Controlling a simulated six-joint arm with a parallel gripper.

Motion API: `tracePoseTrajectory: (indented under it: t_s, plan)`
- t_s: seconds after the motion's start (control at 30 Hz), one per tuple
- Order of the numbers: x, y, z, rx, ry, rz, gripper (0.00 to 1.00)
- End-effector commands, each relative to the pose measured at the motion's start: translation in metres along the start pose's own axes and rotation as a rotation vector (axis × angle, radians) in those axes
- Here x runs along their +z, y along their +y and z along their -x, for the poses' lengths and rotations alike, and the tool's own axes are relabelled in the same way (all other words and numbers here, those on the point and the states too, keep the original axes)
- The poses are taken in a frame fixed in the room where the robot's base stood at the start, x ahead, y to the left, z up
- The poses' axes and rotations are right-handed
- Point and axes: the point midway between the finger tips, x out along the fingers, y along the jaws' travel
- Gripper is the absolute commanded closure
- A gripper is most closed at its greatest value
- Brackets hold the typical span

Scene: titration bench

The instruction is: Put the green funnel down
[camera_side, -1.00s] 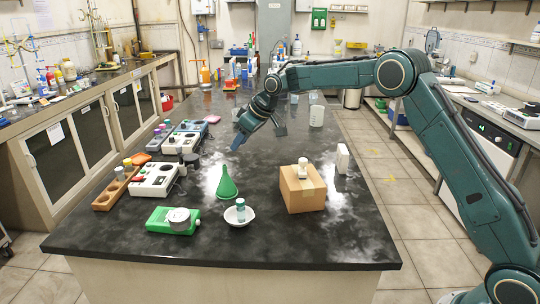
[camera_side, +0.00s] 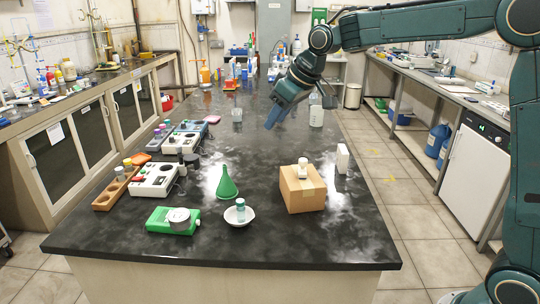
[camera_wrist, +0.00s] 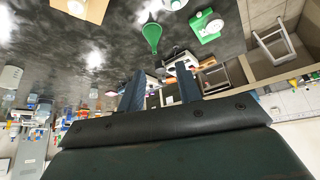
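The green funnel (camera_side: 227,184) stands on the dark bench top (camera_side: 180,225), wide end down and narrow stem up, beside the white dish. It also shows in the wrist view (camera_wrist: 152,36), where the picture is turned over. My gripper (camera_side: 272,122) is above the bench, behind and to the right of the funnel and well apart from it. In the wrist view my gripper's two blue fingers (camera_wrist: 160,92) are spread, with nothing held between them.
A cardboard box (camera_side: 303,190) with a small white item on top stands right of the funnel. A white dish (camera_side: 239,216) holds a small vial. A green device (camera_side: 172,220) lies at front left. Several instruments line the left.

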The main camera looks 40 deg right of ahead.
Motion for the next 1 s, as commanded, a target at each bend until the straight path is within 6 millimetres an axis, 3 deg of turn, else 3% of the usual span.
tracePoseTrajectory:
  t_s: [0.2, 0.5, 0.8, 1.0]
  plan:
    - [0.043, -0.019, 0.05, 0.025, -0.007, -0.04, 0.66]
    - [0.114, -0.041, 0.1, 0.06, -0.02, -0.101, 0.66]
    - [0.195, -0.061, 0.131, 0.093, -0.031, -0.162, 0.66]
    - [0.249, -0.072, 0.14, 0.112, -0.036, -0.205, 0.66]
